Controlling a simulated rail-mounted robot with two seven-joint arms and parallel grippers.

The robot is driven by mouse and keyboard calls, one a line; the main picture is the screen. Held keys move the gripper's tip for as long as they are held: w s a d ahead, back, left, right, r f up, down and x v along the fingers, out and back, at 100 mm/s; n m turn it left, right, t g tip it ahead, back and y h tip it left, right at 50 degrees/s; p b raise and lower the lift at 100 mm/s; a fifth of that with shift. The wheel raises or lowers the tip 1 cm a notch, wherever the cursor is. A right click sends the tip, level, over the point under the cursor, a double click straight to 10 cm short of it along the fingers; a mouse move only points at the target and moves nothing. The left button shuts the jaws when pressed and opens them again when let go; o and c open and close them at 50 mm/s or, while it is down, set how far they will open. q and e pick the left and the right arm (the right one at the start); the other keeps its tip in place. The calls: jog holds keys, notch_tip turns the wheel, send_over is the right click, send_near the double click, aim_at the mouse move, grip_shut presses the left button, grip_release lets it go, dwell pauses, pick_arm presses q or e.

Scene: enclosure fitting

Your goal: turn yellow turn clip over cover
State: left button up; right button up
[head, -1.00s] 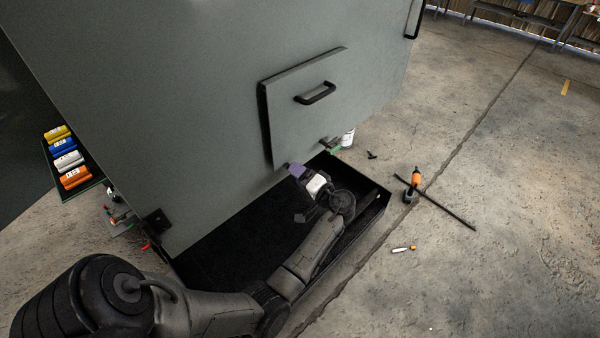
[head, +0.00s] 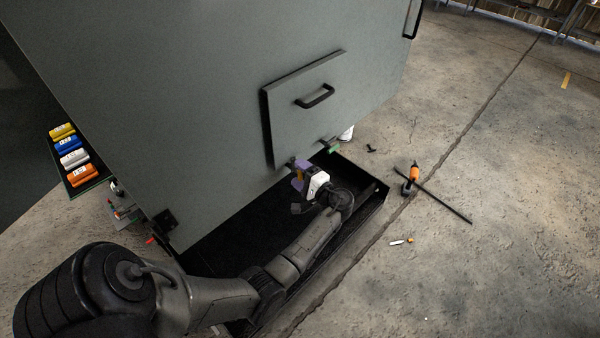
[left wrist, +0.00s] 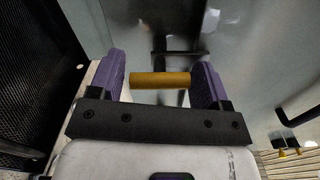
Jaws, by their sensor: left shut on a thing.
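The grey cover (head: 300,125) with a black handle (head: 315,97) sits on the face of a large grey enclosure (head: 150,110). My left gripper (head: 298,175) is at the cover's lower edge. In the left wrist view, its purple fingers (left wrist: 160,82) are shut on the yellow turn clip (left wrist: 160,79), whose short cylindrical grip lies crosswise between them. The clip is hidden by the gripper in the head view, so I cannot tell whether it overlaps the cover. My right gripper is not in view.
A green-marked clip (head: 332,147) is at the cover's lower right. A black tray (head: 365,203) lies below the enclosure. Yellow, blue, white and orange items (head: 73,157) lie on a rack at left. An orange-handled tool (head: 411,178) and black rod (head: 447,205) lie on the floor.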

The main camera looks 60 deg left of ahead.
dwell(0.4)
pick_arm(q)
jog(key=o, duration=0.8)
jog(key=shift+w+d, duration=0.15)
jog(key=shift+d, duration=0.1)
jog(key=shift+b+v, duration=1.5)
jog(key=shift+v, duration=5.15)
